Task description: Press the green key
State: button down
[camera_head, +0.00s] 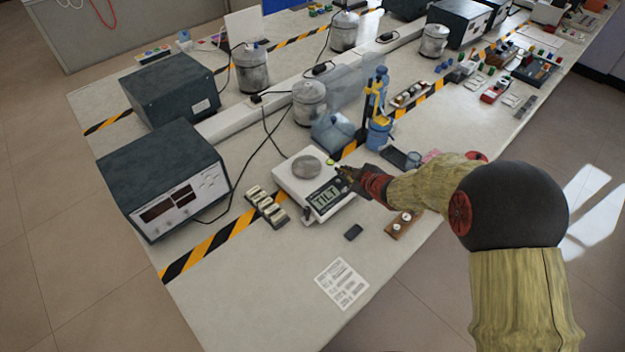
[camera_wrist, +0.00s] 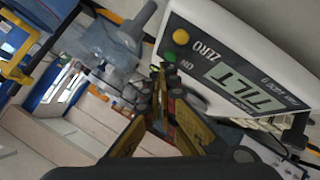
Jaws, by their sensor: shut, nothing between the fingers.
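A white balance (camera_head: 291,180) stands on the bench in the head view, with a round grey pan on top and a display reading "TILT". In the wrist view its front panel (camera_wrist: 240,42) shows upside down. The green key (camera_wrist: 169,57) lies beside the label "ON", and an orange-yellow key (camera_wrist: 181,37) lies beside "ZERO". My gripper (camera_wrist: 161,74) is shut and empty. Its tips appear just below the green key in the wrist view; I cannot tell whether they touch.
Dark instrument boxes (camera_head: 163,180) stand to the left. A row of small blocks (camera_head: 266,205) lies left of the balance. A blue-and-yellow stand (camera_head: 376,110) and a clear blue container (camera_head: 333,131) are behind it. A printed sheet (camera_head: 341,284) lies in front on mostly clear bench.

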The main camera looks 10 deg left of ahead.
jog(key=shift+r, duration=0.25)
jog(key=r+p, duration=0.1)
jog(key=r, duration=0.1)
jog(key=r+p, duration=0.2)
jog(key=d+r+p, duration=0.1)
jog(key=p, duration=0.1)
jog(key=shift+s+r, duration=0.4)
jog(key=shift+f, duration=0.1)
dwell(0.3)
